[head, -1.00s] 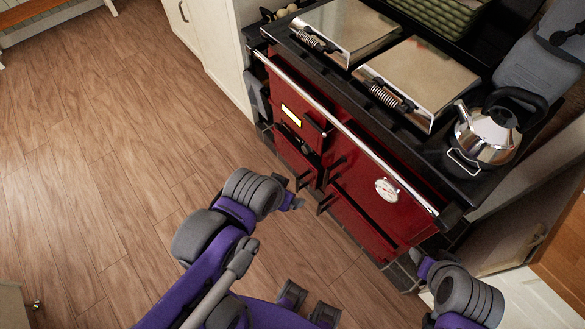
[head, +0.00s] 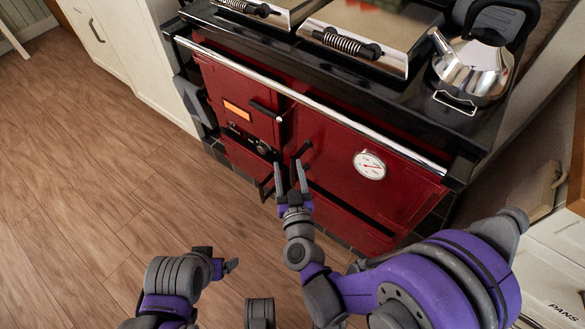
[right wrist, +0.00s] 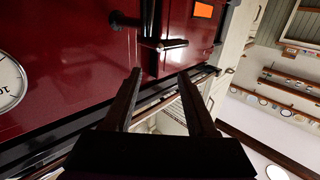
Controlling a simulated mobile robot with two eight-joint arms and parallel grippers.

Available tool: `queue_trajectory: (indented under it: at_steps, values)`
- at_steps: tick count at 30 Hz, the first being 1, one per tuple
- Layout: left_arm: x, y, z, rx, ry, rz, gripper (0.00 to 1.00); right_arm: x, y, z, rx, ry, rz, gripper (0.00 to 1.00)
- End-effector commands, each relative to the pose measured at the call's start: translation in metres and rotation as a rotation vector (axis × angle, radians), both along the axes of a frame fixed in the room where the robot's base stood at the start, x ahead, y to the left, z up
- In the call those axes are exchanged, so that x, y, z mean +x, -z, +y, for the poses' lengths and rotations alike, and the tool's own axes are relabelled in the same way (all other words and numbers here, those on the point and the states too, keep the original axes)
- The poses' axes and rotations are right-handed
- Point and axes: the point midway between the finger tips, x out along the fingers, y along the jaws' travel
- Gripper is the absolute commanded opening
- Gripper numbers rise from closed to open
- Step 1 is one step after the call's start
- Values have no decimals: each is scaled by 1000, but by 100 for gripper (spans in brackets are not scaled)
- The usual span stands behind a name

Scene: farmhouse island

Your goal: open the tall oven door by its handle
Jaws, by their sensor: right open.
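The red range stove (head: 325,140) has a wide door with a round white gauge (head: 369,165) and a smaller door with an orange window (head: 237,110) to its left. A dark handle (head: 302,151) sits at the left edge of the gauge door, which looks shut. My right gripper (head: 290,167) is open and empty, its fingers pointing at the stove front just below and left of that handle. In the right wrist view its fingers (right wrist: 159,74) are apart, with dark handles (right wrist: 163,44) beyond the tips. My left gripper (head: 218,261) is low over the floor; its jaw opening is unclear.
A chrome rail (head: 320,107) runs along the stove's front edge above the doors. A kettle (head: 470,68) stands on top at the right. Pale cabinets (head: 130,60) stand at left, a drawer labelled PANS at right. Wooden floor (head: 70,200) is clear at left.

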Motion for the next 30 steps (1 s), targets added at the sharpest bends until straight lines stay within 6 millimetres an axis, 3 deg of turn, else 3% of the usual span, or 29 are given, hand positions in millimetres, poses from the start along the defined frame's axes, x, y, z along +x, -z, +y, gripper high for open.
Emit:
queue_trajectory:
  at_steps: [1,3,8,14,20,22,30]
  values:
    - [3,23,0,0,0,6,89,2,35,3,3,41,-12,57]
    - [5,35,0,0,0,9,89,0,58,1,1,101,-24,57]
    - [8,47,0,0,0,10,89,-6,88,-5,-11,190,-25,57]
    - [6,39,0,0,0,9,89,-2,91,-8,-17,213,-24,57]
    - [1,9,0,0,0,3,89,22,85,-10,-17,214,-26,57]
    - [3,18,0,0,0,5,89,39,90,-11,-17,213,-25,57]
    - [3,23,0,0,0,6,89,85,92,-12,-16,211,-24,57]
